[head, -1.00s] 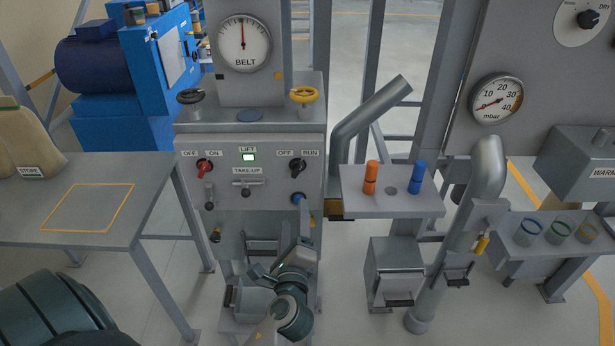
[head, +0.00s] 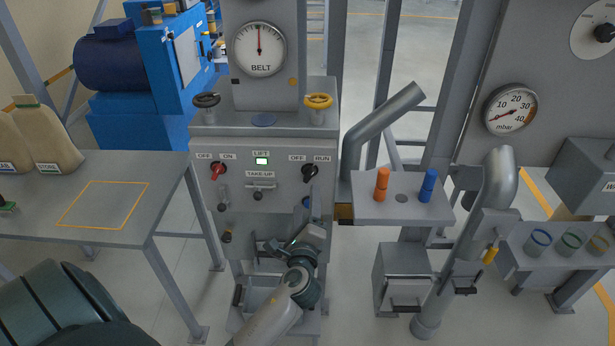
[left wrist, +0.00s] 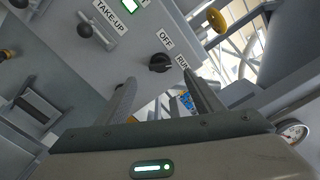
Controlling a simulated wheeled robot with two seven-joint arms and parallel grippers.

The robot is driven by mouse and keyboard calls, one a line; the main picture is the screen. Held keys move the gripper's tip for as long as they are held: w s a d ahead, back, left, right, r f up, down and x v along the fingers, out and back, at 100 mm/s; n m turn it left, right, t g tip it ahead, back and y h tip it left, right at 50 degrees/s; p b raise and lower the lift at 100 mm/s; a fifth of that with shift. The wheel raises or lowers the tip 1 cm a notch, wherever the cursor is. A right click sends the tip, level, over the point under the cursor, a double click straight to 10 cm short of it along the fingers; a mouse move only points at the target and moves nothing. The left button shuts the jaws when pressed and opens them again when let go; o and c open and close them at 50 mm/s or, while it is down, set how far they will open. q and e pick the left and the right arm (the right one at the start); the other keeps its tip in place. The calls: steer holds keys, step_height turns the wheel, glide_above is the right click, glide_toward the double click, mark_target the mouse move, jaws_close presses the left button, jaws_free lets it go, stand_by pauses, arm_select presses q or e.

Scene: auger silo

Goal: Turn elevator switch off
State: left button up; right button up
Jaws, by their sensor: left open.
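The grey control panel (head: 264,148) carries a red rotary switch (head: 217,171) under OFF and ON labels. It also carries a black rotary switch (head: 310,171) under OFF and RUN labels, its handle tilted toward RUN. A green LIFT lamp (head: 262,161) is lit between them. No label reads "elevator". My left gripper (head: 312,226) is open and empty, below the black switch and in front of the panel's lower part. In the left wrist view the black switch (left wrist: 160,63) shows beyond the two fingers, apart from them. My right gripper is not in view.
To the right, a shelf (head: 365,208) holds an orange peg (head: 381,185) and a blue peg (head: 427,186) beside a slanted pipe (head: 385,125). A table (head: 150,215) with sacks stands left. Handwheels top the cabinet.

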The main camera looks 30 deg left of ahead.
mark_target(308, 177)
arm_select(q)
steer(key=p+x, duration=0.2)
steer(key=x, duration=0.6)
steer(key=shift+w+a, duration=0.25)
steer(key=shift+x, duration=0.75)
steer(key=c, duration=1)
